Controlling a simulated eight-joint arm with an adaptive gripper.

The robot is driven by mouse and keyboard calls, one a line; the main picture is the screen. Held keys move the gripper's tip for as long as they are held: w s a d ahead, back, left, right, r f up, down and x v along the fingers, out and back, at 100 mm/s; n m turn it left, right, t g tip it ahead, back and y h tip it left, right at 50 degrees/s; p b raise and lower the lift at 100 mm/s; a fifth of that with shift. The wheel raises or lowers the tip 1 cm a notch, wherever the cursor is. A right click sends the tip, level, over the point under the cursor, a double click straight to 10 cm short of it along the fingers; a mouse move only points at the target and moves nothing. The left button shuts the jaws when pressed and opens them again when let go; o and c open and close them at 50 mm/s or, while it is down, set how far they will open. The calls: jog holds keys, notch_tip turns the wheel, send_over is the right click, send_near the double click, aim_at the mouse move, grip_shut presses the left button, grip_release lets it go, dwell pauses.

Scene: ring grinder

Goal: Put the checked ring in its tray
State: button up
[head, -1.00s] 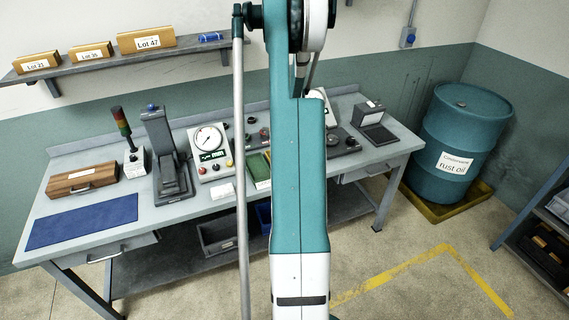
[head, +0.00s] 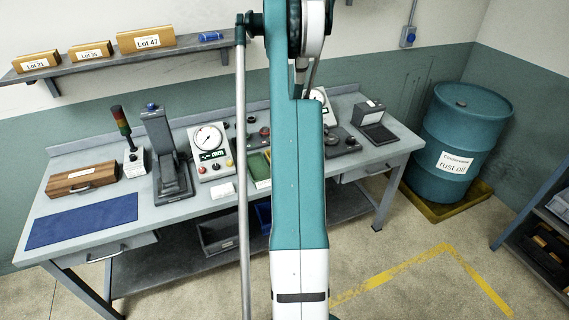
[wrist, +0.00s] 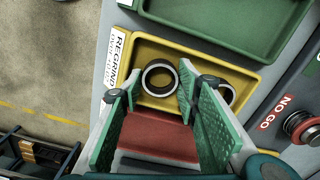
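In the wrist view, a dark-edged metal ring (wrist: 160,78) lies in the yellow tray (wrist: 207,67), whose label reads "REGRIND". A second ring (wrist: 227,94) lies in the same tray, partly hidden by my right finger. The green tray (wrist: 225,22) is just beyond; the part of it in view is empty. My gripper (wrist: 152,88) is open above the yellow tray, its green finger pads on either side of the first ring. I cannot tell how far above the ring the fingertips are, or which ring is the checked one. In the head view my arm hides my gripper.
A red gauge (wrist: 301,127) stands by a "NO GO" label at right. In the head view, the bench holds a dial gauge unit (head: 209,142), a dark press-like stand (head: 168,160), a wooden case (head: 83,178) and a bare blue mat (head: 82,220). An oil drum (head: 460,140) stands right.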

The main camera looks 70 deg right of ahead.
jog(key=shift+o, duration=0.2)
jog(key=shift+r, duration=0.15)
notch_tip(320, 180, up, 12)
dwell(1.0)
dwell(0.5)
